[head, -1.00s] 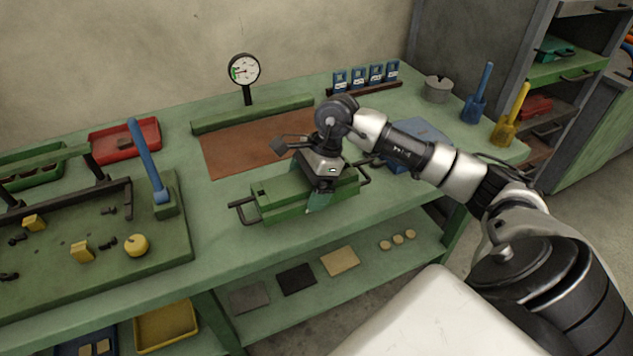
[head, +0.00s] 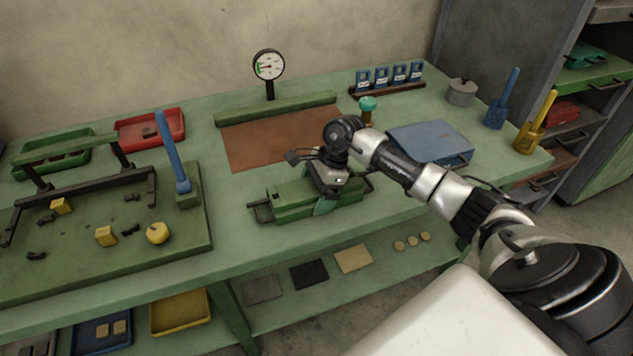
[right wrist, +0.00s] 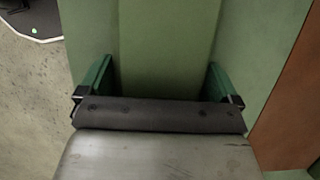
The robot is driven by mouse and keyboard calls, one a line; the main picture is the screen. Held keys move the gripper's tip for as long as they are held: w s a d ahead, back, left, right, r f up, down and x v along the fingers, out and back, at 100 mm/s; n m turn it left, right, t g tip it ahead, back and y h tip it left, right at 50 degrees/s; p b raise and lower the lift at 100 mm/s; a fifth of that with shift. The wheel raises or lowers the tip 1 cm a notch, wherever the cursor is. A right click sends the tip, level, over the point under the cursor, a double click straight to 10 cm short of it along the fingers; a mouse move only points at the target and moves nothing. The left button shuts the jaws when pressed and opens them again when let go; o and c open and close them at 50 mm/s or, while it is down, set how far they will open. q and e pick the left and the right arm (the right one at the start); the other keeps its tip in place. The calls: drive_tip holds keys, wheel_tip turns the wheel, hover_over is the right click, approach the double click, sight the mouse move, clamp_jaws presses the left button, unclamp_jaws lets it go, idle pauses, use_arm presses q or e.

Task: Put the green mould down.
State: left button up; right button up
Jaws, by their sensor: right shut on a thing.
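The green mould (head: 290,200) is a long green block with a dark handle at each end. It is level, at the front part of the green bench (head: 225,240), left of the blue case. My right gripper (head: 328,198) comes down on it from above and is shut across its middle. In the right wrist view the mould (right wrist: 165,45) fills the space between the two green fingers. I cannot tell for sure whether its underside touches the bench. My left gripper is not in view.
Behind the mould lies a brown mat (head: 270,140) with a green bar and a dial gauge (head: 268,66). A blue case (head: 430,143) and a teal-topped stamp (head: 367,106) stand to the right. A green fixture board (head: 110,240) with a blue lever is at left.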

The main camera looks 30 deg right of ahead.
drive_tip(key=shift+w+r, duration=0.1)
drive_tip(key=shift+r, duration=0.15)
drive_tip(key=o, duration=1.4)
drive_tip(key=shift+f, duration=0.25)
drive_tip(key=shift+s+r, duration=0.1)
drive_tip(key=shift+s, duration=0.1)
drive_tip(key=b+v, duration=0.1)
drive_tip(key=v, duration=1.1)
drive_tip(key=shift+s, duration=0.1)
